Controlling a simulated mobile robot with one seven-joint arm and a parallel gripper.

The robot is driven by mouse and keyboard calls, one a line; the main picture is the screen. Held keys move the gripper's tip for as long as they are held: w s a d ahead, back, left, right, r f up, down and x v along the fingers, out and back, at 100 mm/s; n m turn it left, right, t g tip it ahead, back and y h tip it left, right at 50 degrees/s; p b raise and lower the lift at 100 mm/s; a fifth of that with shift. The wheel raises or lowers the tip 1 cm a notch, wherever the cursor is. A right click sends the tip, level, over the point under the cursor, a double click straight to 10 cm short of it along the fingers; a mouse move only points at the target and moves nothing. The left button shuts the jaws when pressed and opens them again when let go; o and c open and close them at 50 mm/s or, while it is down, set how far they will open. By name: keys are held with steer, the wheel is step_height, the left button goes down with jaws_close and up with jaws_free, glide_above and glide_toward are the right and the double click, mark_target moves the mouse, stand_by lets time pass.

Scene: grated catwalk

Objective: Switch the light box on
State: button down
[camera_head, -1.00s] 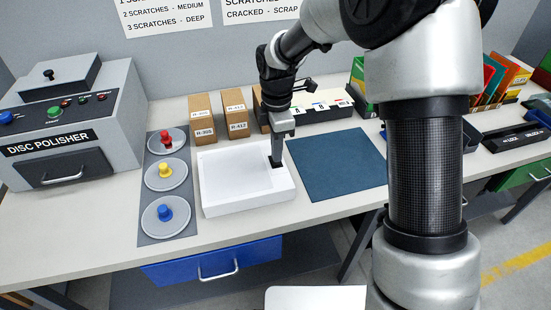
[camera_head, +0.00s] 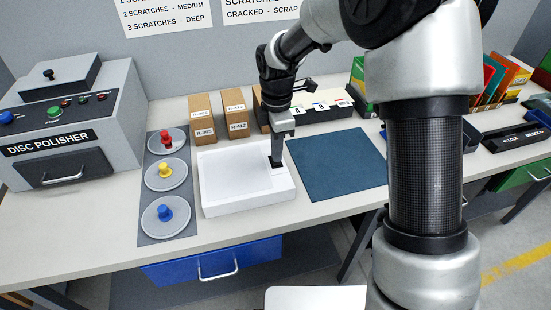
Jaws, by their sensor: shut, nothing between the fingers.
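The light box (camera_head: 235,183) is a low white box with a flat, evenly pale panel, lying on the bench in the middle of the view. My gripper (camera_head: 277,162) points down at the right end of the box, over the strip beside the panel. Its dark fingers are shut with nothing between them. The fingertips are at or just above a small switch area there. The fingers hide most of the switch, and I cannot tell whether they touch it.
A dark blue mat (camera_head: 335,163) lies right of the box. A grey tray (camera_head: 166,190) with red, yellow and blue knobbed discs lies left. Small cardboard boxes (camera_head: 235,113) stand behind. The disc polisher (camera_head: 65,130) is at far left. My arm covers the right-centre.

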steer(key=shift+f+b, duration=0.4)
steer(key=shift+f, duration=0.3)
stand_by(0.5)
steer(key=shift+r, duration=0.1)
step_height(320, 180, up, 7)
steer(key=p, duration=0.5)
steer(key=shift+p, duration=0.35)
